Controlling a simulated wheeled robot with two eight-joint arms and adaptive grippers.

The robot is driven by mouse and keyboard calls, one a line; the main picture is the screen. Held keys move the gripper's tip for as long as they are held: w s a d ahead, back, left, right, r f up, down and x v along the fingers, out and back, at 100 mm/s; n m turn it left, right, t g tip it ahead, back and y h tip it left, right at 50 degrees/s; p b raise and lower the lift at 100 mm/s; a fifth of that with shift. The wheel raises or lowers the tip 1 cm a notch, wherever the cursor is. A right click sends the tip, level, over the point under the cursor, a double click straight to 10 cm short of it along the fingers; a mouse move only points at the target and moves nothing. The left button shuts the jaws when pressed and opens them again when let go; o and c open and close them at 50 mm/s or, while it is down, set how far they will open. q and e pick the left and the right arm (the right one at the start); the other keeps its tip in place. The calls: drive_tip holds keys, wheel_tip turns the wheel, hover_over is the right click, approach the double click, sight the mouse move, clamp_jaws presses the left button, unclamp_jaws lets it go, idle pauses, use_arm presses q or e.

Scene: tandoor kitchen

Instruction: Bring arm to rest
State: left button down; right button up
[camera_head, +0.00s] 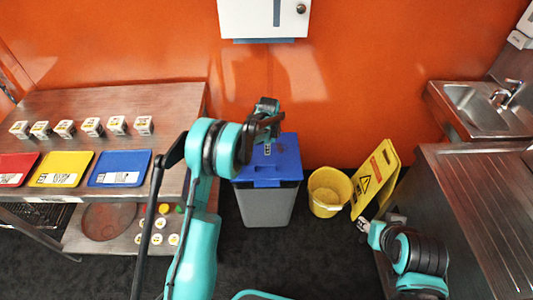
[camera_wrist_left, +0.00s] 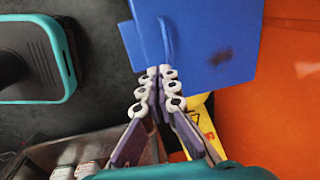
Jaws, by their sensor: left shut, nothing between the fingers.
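My left arm reaches up through the middle of the head view. Its gripper (camera_head: 267,146) hangs above the blue lid of the grey bin (camera_head: 265,205). In the left wrist view the two fingers of the left gripper (camera_wrist_left: 158,72) meet at the tips, with nothing between them. The blue lid (camera_wrist_left: 205,45) lies beyond the fingertips there. My right arm is folded at the lower right of the head view. Its gripper (camera_head: 362,226) shows only as a small part near the yellow sign, so its jaws cannot be made out.
A steel table (camera_head: 180,105) at left bears several small boxes and red, yellow (camera_head: 62,168) and blue (camera_head: 119,167) trays. A yellow bucket (camera_head: 329,192) and wet-floor sign (camera_head: 376,180) stand right of the bin. A sink (camera_head: 470,98) and steel counter (camera_head: 480,200) are at right.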

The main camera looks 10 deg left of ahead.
use_arm(q)
drive_tip(key=s+r+n+t, duration=0.1)
drive_tip(key=s+r+n, duration=0.2)
drive_tip(key=s+r, duration=0.55)
drive_tip(key=s+r+n+t, duration=0.2)
drive_tip(key=s+r+n, duration=0.3)
drive_tip(key=r, duration=0.7)
drive_tip(key=s+n+t, duration=0.2)
drive_tip(key=s+n, duration=0.4)
drive_tip(key=s, duration=1.5)
drive_tip(key=shift+r+n+t, duration=0.3)
drive_tip(key=shift+n+t, duration=0.1)
